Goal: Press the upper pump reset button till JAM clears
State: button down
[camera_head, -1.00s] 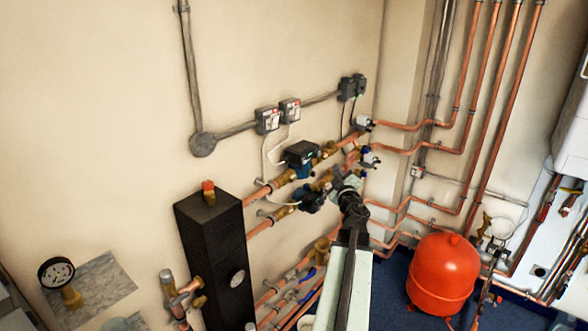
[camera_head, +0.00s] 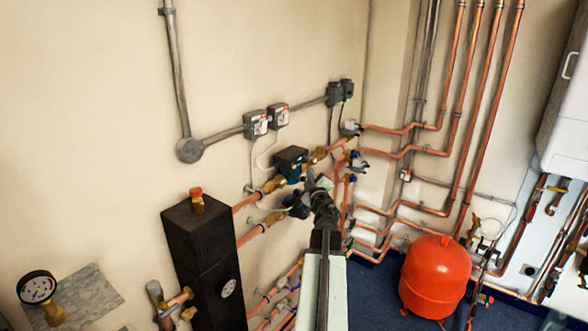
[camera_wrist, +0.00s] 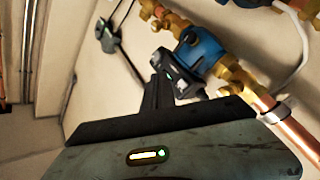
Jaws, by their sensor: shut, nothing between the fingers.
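The upper pump (camera_head: 290,160), with a dark box-like head and blue body, sits on the upper copper pipe in the head view. The lower pump (camera_head: 297,204) is below it, partly hidden by my arm. My gripper (camera_head: 315,180) appears just right of the upper pump in the picture; I cannot tell whether it touches. In the wrist view my shut, empty gripper (camera_wrist: 158,88) points toward a blue pump with a black face (camera_wrist: 178,75). No JAM text or reset button is readable.
Switch boxes (camera_head: 266,119) and a dark double box (camera_head: 339,93) are on the wall above, with hanging cables. A black block with a gauge (camera_head: 205,255) stands at left, and a red vessel (camera_head: 436,276) at right. Brass fittings and copper pipes crowd the pumps.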

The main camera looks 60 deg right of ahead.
jog(key=shift+w, duration=1.65)
jog(key=shift+w, duration=0.1)
dwell(0.7)
jog(key=shift+w, duration=0.3)
jog(key=shift+w, duration=0.5)
dwell(0.5)
jog(key=shift+s, duration=0.9)
jog(key=s, duration=0.5)
dwell(0.3)
